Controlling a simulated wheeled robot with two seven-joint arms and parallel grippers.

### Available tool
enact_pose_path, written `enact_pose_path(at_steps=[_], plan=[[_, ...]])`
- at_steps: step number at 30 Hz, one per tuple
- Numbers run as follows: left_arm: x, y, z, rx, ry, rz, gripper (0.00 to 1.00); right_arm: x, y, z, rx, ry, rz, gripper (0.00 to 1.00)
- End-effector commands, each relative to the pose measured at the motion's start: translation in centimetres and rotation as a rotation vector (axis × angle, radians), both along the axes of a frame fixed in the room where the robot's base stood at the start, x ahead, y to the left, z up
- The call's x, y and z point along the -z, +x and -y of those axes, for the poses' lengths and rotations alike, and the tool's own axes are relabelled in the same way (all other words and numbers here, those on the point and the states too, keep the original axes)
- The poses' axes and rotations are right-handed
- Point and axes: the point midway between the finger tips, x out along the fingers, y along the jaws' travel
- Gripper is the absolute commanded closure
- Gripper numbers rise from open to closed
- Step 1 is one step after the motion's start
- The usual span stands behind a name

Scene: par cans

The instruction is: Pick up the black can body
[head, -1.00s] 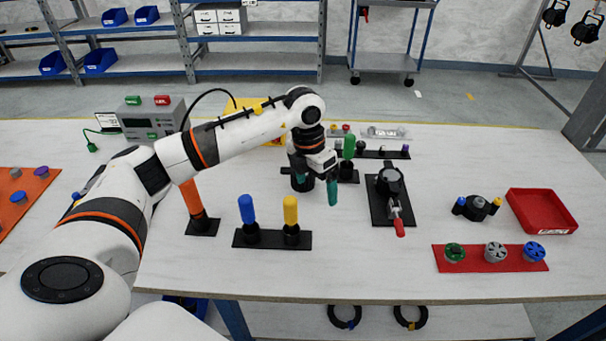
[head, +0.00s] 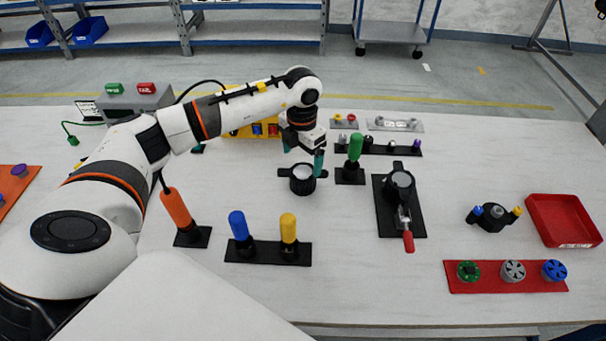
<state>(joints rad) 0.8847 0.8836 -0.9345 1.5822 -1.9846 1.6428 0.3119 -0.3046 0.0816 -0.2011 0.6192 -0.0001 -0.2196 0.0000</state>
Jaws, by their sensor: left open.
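The black can body (head: 302,184) stands upright on the table near the middle, with a pale round top and a small tab on each side. My left gripper (head: 303,152) has teal fingertips spread apart, with nothing between them. It hangs just above and behind the can in the picture. One fingertip is close to the can's right rim; I cannot tell whether they touch. A second black round body (head: 399,186) sits in a black clamp fixture (head: 387,220) with a red handle. My right gripper is out of view.
A green-handled tool (head: 355,150) stands just right of the can. Blue (head: 238,225), yellow (head: 288,228) and orange (head: 176,207) handled tools stand in front and left. A red tray (head: 562,221) and a red strip with knobs (head: 490,284) lie at right.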

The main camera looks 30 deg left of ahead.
Motion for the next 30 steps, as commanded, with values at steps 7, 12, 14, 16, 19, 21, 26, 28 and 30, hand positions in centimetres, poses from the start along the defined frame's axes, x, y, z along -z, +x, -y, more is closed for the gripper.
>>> enact_pose_path(at_steps=[7, 12, 14, 16, 19, 21, 26, 28, 30], plan=[[1.9, 0.1, 0.0, -0.001, -0.001, 0.000, 0.09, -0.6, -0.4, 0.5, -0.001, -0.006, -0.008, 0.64], [4.4, 0.4, 0.0, -0.001, -0.001, -0.003, 0.09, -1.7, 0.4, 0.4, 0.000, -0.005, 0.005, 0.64], [5.3, 0.5, 0.0, -0.001, -0.001, -0.003, 0.09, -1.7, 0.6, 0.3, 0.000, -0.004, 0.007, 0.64], [6.1, 0.5, -0.1, 0.000, -0.001, -0.001, 0.09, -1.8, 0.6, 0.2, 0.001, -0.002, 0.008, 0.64], [6.7, 0.5, 0.0, 0.001, -0.001, 0.001, 0.09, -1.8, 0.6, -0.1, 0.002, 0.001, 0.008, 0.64], [6.7, 0.5, -0.1, 0.000, -0.001, 0.002, 0.09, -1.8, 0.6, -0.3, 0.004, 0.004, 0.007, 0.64], [6.7, 0.5, -0.1, 0.000, 0.000, 0.002, 0.12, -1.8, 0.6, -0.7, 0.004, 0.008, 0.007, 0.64], [6.7, 0.5, -0.1, 0.000, 0.000, 0.002, 0.24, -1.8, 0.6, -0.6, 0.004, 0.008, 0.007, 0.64], [6.7, 0.5, -0.1, 0.000, 0.000, 0.002, 0.35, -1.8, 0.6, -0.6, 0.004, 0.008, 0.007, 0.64]])
